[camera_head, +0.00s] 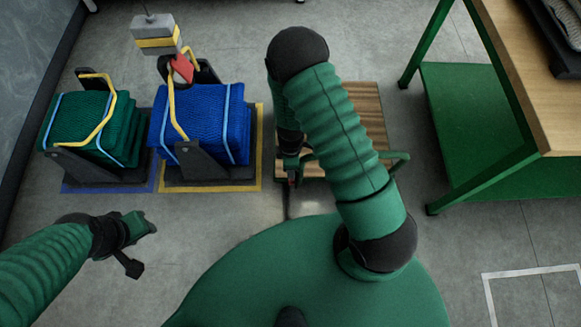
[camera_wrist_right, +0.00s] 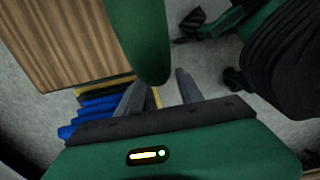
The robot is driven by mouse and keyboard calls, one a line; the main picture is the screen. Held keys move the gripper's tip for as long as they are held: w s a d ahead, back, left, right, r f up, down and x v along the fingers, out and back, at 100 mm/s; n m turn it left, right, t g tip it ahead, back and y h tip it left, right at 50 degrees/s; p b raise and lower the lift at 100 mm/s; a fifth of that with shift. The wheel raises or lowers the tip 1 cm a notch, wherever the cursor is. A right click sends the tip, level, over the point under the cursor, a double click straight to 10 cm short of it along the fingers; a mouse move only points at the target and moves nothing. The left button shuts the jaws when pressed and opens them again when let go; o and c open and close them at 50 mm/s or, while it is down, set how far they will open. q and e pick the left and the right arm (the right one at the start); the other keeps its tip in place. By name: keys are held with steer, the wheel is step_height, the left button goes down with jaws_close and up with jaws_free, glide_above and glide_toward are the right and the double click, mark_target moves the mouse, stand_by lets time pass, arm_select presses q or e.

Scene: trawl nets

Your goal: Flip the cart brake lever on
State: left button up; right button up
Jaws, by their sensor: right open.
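The cart has a wooden deck (camera_head: 365,105) and a green frame, partly hidden behind my right arm in the head view. Its deck also shows at top left in the right wrist view (camera_wrist_right: 60,40).
Blue nets (camera_head: 222,122) and green nets (camera_head: 75,128) stand on dark carriers at the left. A grey and yellow block (camera_head: 157,35) hangs above. A wood-topped green bench (camera_head: 535,90) stands at right. Floor between cart and bench is clear.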

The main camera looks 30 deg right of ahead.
steer(key=shift+d+f, duration=0.1)
steer(key=shift+f, duration=0.45)
steer(key=shift+d+f, duration=0.15)
steer(key=shift+d, duration=0.1)
steer(key=shift+a, duration=0.2)
steer(key=c, duration=0.8)
jaws_close()
steer(key=shift+d, duration=0.15)
